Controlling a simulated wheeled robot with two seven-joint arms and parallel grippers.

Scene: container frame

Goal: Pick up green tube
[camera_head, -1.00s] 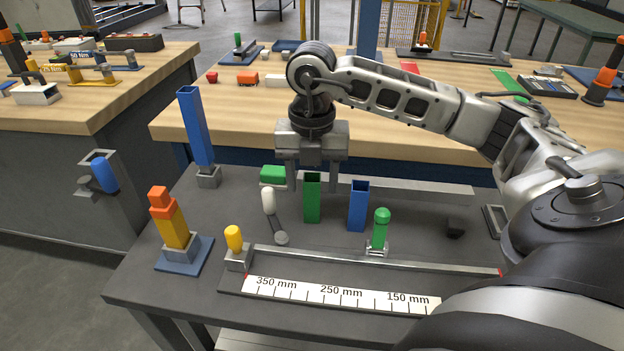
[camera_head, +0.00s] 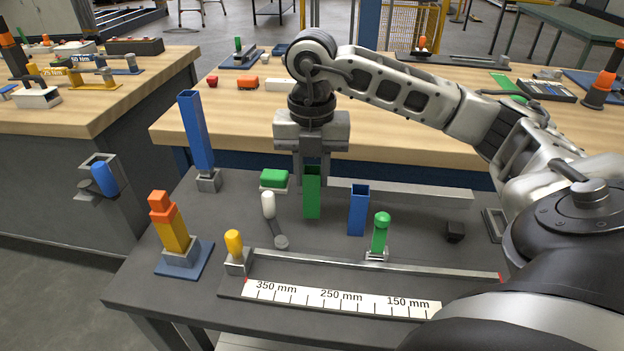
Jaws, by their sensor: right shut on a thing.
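The green tube (camera_head: 312,196) is a square, open-topped upright tube on the dark grey table, left of a shorter-looking blue tube (camera_head: 358,212). My right gripper (camera_head: 313,178) points straight down over it, with its fingers closed on the tube's upper part. The tube stands upright; I cannot tell whether its bottom touches the table. My left gripper is not in view.
A green block (camera_head: 274,179) and a white-capped peg (camera_head: 268,205) stand just left of the tube. A green round-topped peg (camera_head: 381,235) stands to the right. A ruler rail (camera_head: 340,296) lies in front. A tall blue tube (camera_head: 196,130) stands at the left.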

